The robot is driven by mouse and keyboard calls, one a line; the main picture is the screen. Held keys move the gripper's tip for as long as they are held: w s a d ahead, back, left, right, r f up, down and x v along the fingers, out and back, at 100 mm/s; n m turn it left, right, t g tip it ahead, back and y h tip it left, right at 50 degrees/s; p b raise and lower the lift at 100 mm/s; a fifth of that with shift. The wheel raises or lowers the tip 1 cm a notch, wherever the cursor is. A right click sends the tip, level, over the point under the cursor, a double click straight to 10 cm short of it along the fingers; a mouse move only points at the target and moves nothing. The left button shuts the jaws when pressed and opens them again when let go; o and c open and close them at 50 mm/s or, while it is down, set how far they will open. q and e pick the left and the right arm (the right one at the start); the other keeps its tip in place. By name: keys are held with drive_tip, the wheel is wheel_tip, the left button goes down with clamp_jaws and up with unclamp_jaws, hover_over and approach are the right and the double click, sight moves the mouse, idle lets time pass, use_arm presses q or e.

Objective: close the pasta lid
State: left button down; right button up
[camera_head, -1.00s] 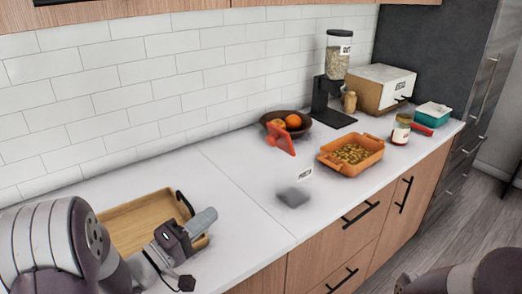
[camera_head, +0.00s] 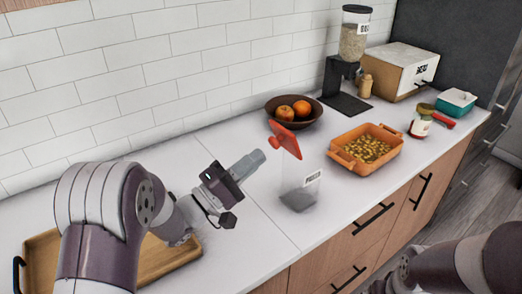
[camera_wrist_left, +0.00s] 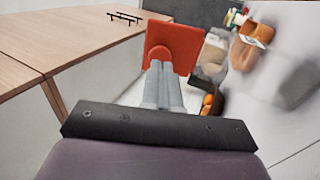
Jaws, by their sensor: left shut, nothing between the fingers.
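The pasta jar (camera_head: 299,198) is a clear container with a "PASTA" label and a dark grey area low down, standing on the white counter. Its red lid (camera_head: 287,138) is open, tilted up above the jar's back edge, with a round red knob on its left side. My left gripper (camera_head: 257,158) is shut and empty, just left of the lid in the head view. In the left wrist view the red lid (camera_wrist_left: 180,45) is straight ahead of the shut fingertips (camera_wrist_left: 162,66). I cannot tell whether they touch it. My right gripper is out of view.
A dark fruit bowl (camera_head: 272,105) stands behind the lid. An orange dish of pasta (camera_head: 340,157) is to the right, with a sauce jar (camera_head: 420,127) beyond. A wooden tray (camera_head: 40,256) lies at the left under my left arm. The counter left of the jar is clear.

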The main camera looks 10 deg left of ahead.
use_arm(q)
drive_tip(key=shift+w+d+r, duration=0.25)
drive_tip(key=shift+d+r, duration=0.1)
drive_tip(key=shift+d, duration=0.1)
drive_tip(key=shift+w+d, duration=0.2)
drive_tip(key=shift+w, duration=0.05)
drive_tip(key=shift+w+d, duration=0.15)
drive_tip(key=shift+w, duration=0.2)
drive_tip(key=shift+s+r, duration=0.1)
